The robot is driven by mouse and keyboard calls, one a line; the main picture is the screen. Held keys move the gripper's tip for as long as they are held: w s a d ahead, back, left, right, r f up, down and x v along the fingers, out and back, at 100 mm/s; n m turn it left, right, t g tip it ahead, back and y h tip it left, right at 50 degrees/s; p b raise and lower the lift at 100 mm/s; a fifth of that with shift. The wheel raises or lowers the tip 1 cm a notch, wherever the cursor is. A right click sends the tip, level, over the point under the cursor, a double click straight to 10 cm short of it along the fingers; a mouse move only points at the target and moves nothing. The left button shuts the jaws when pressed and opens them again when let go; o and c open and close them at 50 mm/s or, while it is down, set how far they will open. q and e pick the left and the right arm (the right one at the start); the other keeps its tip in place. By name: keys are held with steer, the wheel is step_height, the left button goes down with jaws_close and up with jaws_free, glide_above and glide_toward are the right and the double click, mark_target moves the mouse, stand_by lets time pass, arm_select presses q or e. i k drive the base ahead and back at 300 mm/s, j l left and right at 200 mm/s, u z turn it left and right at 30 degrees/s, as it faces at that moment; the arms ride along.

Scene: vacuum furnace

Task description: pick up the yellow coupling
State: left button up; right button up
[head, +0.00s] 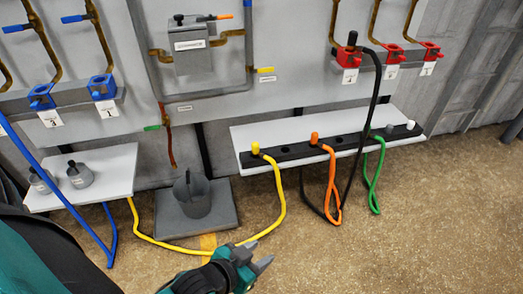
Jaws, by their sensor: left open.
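The yellow coupling (255,147) stands upright at the left end of a black holder strip (290,152) on the white right-hand shelf (243,135). A yellow hose (281,195) runs from it over the shelf edge, down to the floor and off to the left. My left gripper (261,254) is at the bottom centre, well below the coupling in the picture and apart from it. Its jaws are open and empty, pointing to the right. My right gripper is not in view.
The orange coupling (314,138) stands right of the yellow one, with orange, black and green hoses hanging below the strip. A grey bin (193,198) stands on a plate on the floor. The left shelf (117,172) holds two grey pots. Red and blue sockets line the wall.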

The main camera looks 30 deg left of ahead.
mark_target(255, 145)
steer(key=u, duration=2.1)
steer(key=z, duration=0.35)
steer(key=i+j+z, duration=0.1)
steer(key=i+z, duration=0.3)
steer(key=i+j+z, duration=0.25)
steer(key=i+z, duration=0.2)
steer(key=i+j, duration=0.55)
steer(key=i, duration=0.2)
steer(key=z, duration=0.05)
